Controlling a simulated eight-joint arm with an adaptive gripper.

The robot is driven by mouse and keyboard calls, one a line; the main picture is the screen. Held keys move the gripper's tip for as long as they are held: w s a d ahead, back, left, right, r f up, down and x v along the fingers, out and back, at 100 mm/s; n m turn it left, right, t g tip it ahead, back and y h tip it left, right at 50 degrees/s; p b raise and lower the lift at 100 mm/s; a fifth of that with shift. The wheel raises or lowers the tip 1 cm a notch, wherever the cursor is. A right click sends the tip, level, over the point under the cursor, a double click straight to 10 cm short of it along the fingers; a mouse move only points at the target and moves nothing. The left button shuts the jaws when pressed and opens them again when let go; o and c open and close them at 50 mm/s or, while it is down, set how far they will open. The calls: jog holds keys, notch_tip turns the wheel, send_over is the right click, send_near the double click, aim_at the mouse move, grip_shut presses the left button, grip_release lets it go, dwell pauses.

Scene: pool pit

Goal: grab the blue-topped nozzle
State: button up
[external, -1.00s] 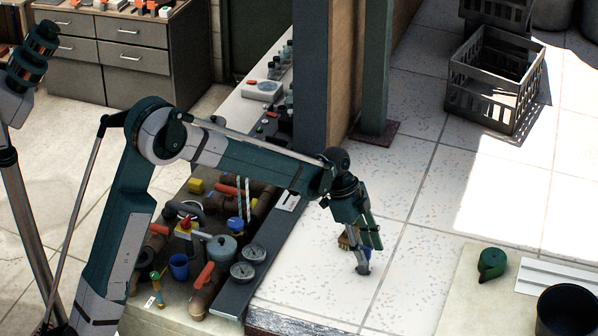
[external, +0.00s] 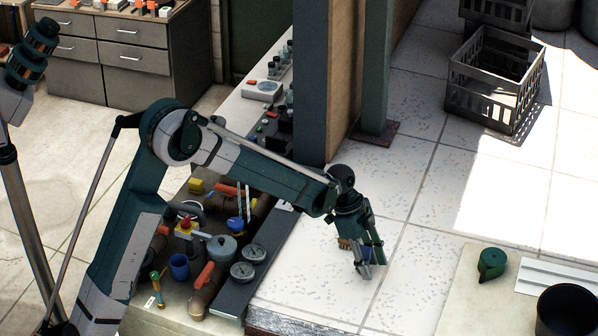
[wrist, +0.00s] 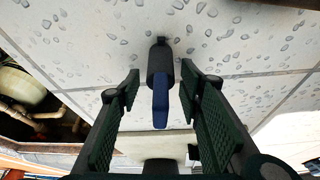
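The nozzle (wrist: 160,100) shows in the wrist view with a dark grey body and a blue top. It stands in the middle of that view on the pale speckled surface. My gripper (wrist: 160,82) is open, with one dark green finger on each side of the nozzle and a narrow gap on both sides. In the external view my gripper (external: 370,268) points down, low over the pale tiles. A small patch of blue (external: 366,252) shows between its fingers there. The rest of the nozzle is hidden by the fingers.
A small brown object (external: 344,243) is just left of my gripper. A bench with gauges (external: 242,271), pipes and a blue cup (external: 179,266) lies to the left. A green container (external: 492,263) and a black crate (external: 495,82) are to the right.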

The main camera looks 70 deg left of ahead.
jog(key=shift+c, duration=0.3)
jog(key=c, duration=1)
jog(key=shift+r, duration=0.1)
jog(key=shift+r+b, duration=0.35)
jog(key=shift+r, duration=4.55)
